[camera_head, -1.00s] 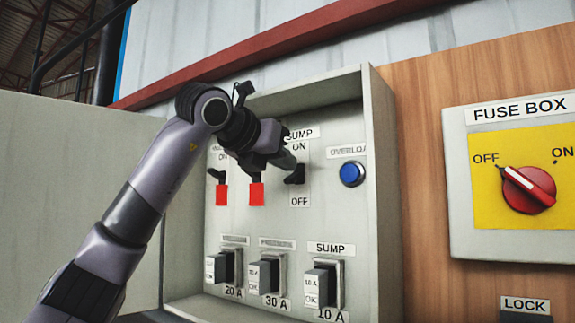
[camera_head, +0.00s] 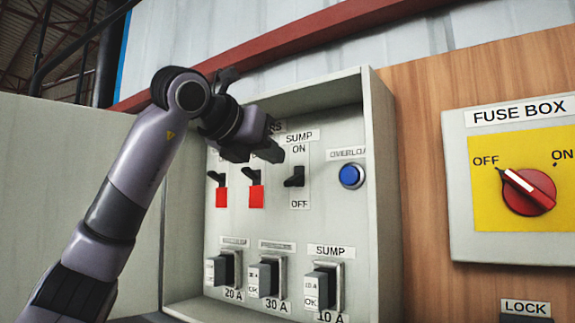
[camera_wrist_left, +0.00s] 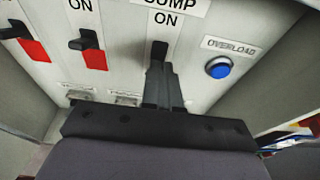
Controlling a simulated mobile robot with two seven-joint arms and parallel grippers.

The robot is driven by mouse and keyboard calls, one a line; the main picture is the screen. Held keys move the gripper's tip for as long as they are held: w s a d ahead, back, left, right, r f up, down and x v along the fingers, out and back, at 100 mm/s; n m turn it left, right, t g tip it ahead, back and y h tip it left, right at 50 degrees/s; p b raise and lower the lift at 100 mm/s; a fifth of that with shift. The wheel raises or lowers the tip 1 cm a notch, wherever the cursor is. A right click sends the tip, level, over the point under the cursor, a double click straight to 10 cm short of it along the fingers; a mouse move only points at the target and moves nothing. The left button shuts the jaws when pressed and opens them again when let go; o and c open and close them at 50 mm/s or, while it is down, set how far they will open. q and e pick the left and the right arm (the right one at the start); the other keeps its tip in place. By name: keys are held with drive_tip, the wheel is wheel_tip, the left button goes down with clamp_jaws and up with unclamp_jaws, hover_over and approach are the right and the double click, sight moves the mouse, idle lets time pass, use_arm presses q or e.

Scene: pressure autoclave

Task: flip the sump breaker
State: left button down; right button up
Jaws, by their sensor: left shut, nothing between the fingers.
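The sump breaker lever (camera_head: 296,176) is black and sits between an ON label above and an OFF label below, under the SUMP sign. No red shows below it. The exact tilt of the lever is hard to tell. My left gripper (camera_head: 275,153) is shut and empty, up and to the left of the lever in the head view, apart from it there. In the left wrist view the closed fingers (camera_wrist_left: 162,78) lie just below the lever (camera_wrist_left: 158,50) in the picture and hide the panel under it. My right gripper is not in view.
Two neighbouring levers with red patches (camera_head: 222,197) (camera_head: 256,196) stand left of the sump breaker. A blue overload button (camera_head: 351,175) is to its right. Several fuses, including the sump fuse (camera_head: 320,287), sit below. The cabinet's right wall (camera_head: 380,190) juts out.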

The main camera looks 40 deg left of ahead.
use_arm(q)
drive_tip(key=shift+f+b+v, duration=0.15)
drive_tip(key=shift+f+v, duration=0.05)
drive_tip(key=shift+v, duration=0.65)
drive_tip(key=shift+f+b+v, duration=0.15)
drive_tip(key=shift+f+v, duration=0.05)
drive_tip(key=shift+v, duration=0.65)
drive_tip(key=shift+f+b+v, duration=0.15)
drive_tip(key=shift+f+v, duration=0.05)
drive_tip(key=shift+v, duration=0.65)
drive_tip(key=shift+s, duration=0.15)
